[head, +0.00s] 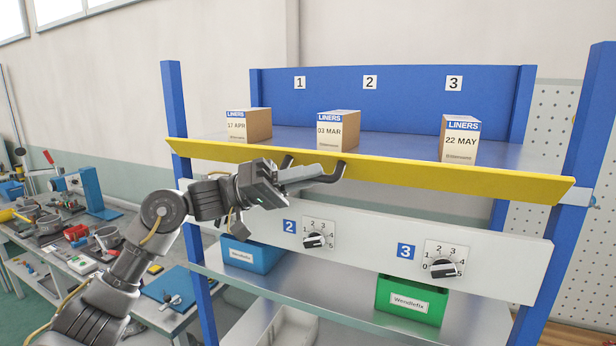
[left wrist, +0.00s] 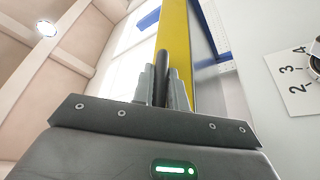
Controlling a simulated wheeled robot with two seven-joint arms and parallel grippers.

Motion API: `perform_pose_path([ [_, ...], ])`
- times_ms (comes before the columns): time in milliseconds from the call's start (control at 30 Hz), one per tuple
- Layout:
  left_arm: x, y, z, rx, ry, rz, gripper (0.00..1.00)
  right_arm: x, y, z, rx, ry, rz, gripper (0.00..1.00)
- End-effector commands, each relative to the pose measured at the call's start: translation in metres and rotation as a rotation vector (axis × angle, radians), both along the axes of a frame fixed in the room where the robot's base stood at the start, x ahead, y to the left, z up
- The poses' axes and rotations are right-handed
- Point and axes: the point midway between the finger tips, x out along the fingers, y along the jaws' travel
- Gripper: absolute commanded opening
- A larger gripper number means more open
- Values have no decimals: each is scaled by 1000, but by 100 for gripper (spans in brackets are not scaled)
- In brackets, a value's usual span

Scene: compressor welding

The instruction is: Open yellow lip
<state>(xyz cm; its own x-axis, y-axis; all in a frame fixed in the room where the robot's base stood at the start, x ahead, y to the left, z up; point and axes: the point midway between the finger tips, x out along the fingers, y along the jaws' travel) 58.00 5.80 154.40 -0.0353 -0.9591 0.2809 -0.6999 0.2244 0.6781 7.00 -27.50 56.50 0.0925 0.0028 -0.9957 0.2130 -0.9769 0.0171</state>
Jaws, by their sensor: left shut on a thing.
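The yellow lip (head: 400,175) is a long bar along the front edge of the upper shelf, and it shows upright in the left wrist view (left wrist: 178,40). A dark handle (head: 338,173) is on its front, left of the middle. My left gripper (head: 305,174) is at this handle. In the left wrist view its fingers (left wrist: 164,88) are shut on a dark bar (left wrist: 162,70), which is the handle, close beside the lip. The fingers and hand hide part of the handle. My right gripper is not in view.
Three liner boxes stand on the upper shelf behind the lip: left (head: 258,126), middle (head: 338,131) and right (head: 460,138). Below is a white panel (head: 380,240) with dials. Blue (head: 252,254) and green (head: 410,300) bins sit underneath. A cluttered workbench (head: 60,265) is at left.

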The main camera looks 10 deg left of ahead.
Motion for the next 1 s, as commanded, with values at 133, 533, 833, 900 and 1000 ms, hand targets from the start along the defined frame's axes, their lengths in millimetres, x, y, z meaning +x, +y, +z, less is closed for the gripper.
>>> perform_pose_path([
  [133, -1, 0, -17, -43, -125, -2, 0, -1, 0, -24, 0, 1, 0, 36],
  [533, 1, 0, -31, -148, -454, 0, 0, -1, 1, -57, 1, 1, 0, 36],
  [833, 1, 0, -30, -149, -459, -1, 17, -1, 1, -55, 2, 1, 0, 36],
  [900, 1, 0, -29, -149, -459, -1, 26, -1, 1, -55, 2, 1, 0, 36],
  [1000, 1, 0, -29, -149, -459, -1, 36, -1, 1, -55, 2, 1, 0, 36],
])
